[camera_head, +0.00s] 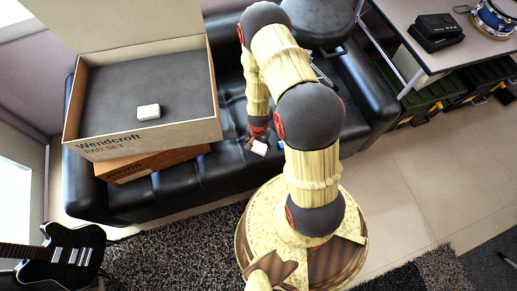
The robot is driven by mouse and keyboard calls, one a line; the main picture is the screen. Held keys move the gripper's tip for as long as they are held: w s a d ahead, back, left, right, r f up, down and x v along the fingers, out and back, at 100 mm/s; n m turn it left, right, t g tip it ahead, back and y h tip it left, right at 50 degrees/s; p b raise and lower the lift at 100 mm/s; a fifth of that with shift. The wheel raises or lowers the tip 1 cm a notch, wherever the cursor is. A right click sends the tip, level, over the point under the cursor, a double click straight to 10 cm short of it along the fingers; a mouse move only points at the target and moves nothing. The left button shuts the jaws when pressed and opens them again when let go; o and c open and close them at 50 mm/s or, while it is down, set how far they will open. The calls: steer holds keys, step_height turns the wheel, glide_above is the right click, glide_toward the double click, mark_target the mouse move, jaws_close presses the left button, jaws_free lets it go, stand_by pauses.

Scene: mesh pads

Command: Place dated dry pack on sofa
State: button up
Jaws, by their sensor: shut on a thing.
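The black leather sofa (218,172) runs across the middle of the view. My gripper (258,141) points down over the sofa seat, partly hidden by its own links. It is shut on a small white pack (260,149), at or just above the seat; I cannot tell whether it touches. Any date on the pack is too small to read. Another small white block-like pack (148,112) lies on the dark bottom of the open carton (205,132), marked "Wendcroft pad set".
The carton rests on a brown box (150,166) on the sofa's left part. A dark round-topped object (318,22) is at the sofa's back right. A guitar (62,255) stands front left. A table (450,55) with a drum (494,18) is at right. Seat beside my gripper is clear.

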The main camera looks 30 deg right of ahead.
mark_target(259, 148)
steer(key=shift+w+d+f, duration=0.4)
steer(key=shift+w+f, duration=0.1)
steer(key=shift+f, duration=0.3)
steer(key=shift+f+b, duration=0.9)
steer(key=shift+f, duration=0.55)
steer(key=shift+f, duration=0.2)
steer(key=o, duration=1.2)
